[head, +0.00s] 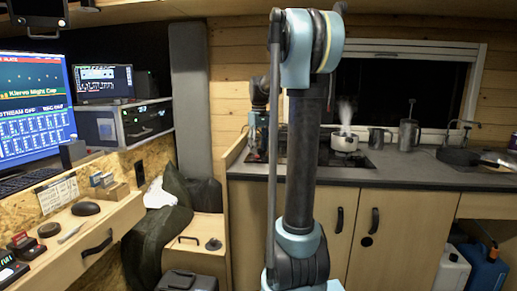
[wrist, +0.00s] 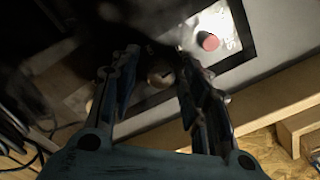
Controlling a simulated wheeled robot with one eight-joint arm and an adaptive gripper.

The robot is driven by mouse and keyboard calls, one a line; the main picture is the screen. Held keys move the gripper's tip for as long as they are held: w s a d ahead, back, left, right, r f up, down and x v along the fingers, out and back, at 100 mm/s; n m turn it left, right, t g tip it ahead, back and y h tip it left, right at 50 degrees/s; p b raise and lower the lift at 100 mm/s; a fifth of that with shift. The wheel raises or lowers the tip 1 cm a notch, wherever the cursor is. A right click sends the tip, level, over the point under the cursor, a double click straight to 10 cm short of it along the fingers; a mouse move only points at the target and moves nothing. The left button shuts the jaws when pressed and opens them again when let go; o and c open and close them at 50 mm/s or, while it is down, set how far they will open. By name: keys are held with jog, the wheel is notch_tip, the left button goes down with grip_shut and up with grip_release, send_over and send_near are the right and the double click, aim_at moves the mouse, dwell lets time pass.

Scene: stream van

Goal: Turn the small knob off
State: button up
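In the wrist view, a small brownish round knob (wrist: 160,76) shows between the fingers of my gripper (wrist: 157,53). The fingers are spread apart with a gap between them and nothing held. Whether either finger touches the knob is unclear in the dark. I cannot tell which of the two is the task's small knob. In the head view my arm covers the middle, and neither knob can be made out.
A wooden ledge (wrist: 270,101) runs below the panel in the wrist view. A desk with screens is at left.

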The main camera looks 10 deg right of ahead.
grip_shut()
jog(key=shift+m, duration=0.7)
jog(key=shift+o, duration=1.1)
grip_release()
